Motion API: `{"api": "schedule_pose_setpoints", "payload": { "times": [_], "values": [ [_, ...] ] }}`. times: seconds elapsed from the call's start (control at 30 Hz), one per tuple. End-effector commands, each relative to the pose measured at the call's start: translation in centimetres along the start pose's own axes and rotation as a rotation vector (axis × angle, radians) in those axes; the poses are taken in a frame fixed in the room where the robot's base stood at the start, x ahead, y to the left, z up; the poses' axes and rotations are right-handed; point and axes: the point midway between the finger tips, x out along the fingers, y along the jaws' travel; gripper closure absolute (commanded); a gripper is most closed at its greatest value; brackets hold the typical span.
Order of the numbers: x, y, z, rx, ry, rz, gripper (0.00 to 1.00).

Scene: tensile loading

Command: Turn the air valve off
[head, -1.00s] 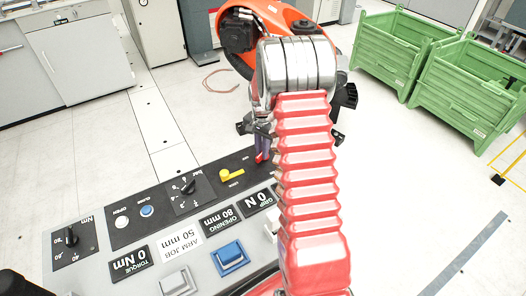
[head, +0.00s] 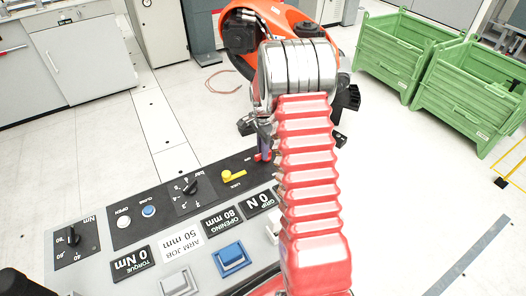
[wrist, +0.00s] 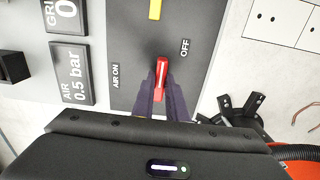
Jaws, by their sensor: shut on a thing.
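The air valve has a red lever (wrist: 161,78) on a dark panel plate, between the labels AIR ON on the left and OFF at the upper right in the wrist view. The lever stands roughly upright in that view, leaning slightly. My gripper (wrist: 160,103) is shut on the lever, with one dark purple finger on each side of it. In the head view my gripper (head: 263,152) reaches down at the panel's far right end, and the lever is mostly hidden by the fingers and arm. A display (wrist: 73,88) reads AIR 0.5 bar.
The grey control panel (head: 100,265) carries a yellow lock lever (head: 233,175), a black bar knob (head: 191,187), a torque knob (head: 72,237) and a blue button (head: 230,257). Green bins (head: 465,95) stand at the right.

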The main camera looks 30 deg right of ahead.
Motion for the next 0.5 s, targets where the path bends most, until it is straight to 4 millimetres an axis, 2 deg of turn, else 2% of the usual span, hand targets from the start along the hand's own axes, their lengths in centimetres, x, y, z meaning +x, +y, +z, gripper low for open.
{"api": "schedule_pose_setpoints", "payload": {
  "times": [0.13, 0.17, 0.4, 0.5],
  "values": [
    [-0.11, -0.18, 0.18, 0.001, -0.002, -0.004, 1.00],
    [-0.11, -0.18, 0.18, 0.001, -0.002, -0.004, 0.87],
    [-0.06, -0.10, 0.10, 0.000, -0.001, -0.002, 0.70],
    [-0.04, -0.08, 0.07, 0.000, -0.001, -0.002, 0.69]
  ]
}}
